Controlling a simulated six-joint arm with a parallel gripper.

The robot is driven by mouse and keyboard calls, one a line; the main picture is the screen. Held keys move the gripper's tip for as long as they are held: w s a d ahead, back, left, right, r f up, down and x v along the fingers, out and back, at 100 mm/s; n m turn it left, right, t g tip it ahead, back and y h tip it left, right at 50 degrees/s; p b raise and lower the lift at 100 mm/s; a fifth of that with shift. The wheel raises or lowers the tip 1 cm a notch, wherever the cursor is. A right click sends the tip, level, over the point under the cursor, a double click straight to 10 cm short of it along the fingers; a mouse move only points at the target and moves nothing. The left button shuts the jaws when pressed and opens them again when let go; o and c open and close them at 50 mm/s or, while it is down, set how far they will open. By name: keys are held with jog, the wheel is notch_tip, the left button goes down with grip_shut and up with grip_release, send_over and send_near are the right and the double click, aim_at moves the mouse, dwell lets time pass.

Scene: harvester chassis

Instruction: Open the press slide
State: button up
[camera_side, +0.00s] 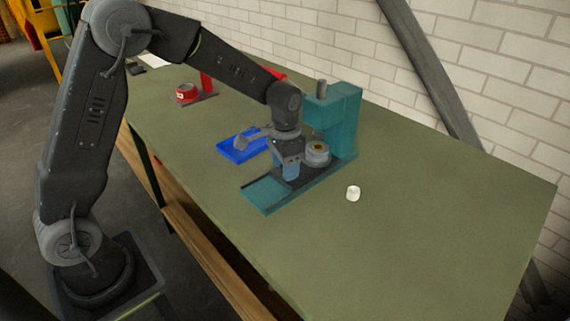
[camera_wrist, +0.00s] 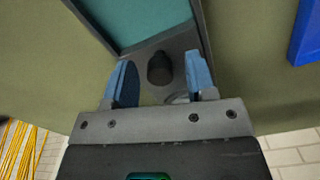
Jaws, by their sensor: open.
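The teal press (camera_side: 341,121) stands on the green table, with its flat base reaching toward the front left. The slide (camera_side: 293,172) is a dark plate on that base, under the press head, and carries a round grey part with a yellowish centre (camera_side: 317,150). In the wrist view the slide (camera_wrist: 181,42) has an upright black knob (camera_wrist: 160,68). My gripper (camera_wrist: 161,80) is open, with one blue finger on each side of the knob and gaps showing between. In the side view my gripper (camera_side: 290,172) points down over the slide, and hides the knob.
A blue tray (camera_side: 236,153) lies left of the press. A white cylinder (camera_side: 353,193) stands on the table to the right. A red item (camera_side: 187,93) sits farther back. A brick wall (camera_side: 500,80) runs behind.

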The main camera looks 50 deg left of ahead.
grip_shut()
dwell(0.3)
jog(key=shift+s, duration=0.1)
jog(key=s, duration=1.1)
grip_release()
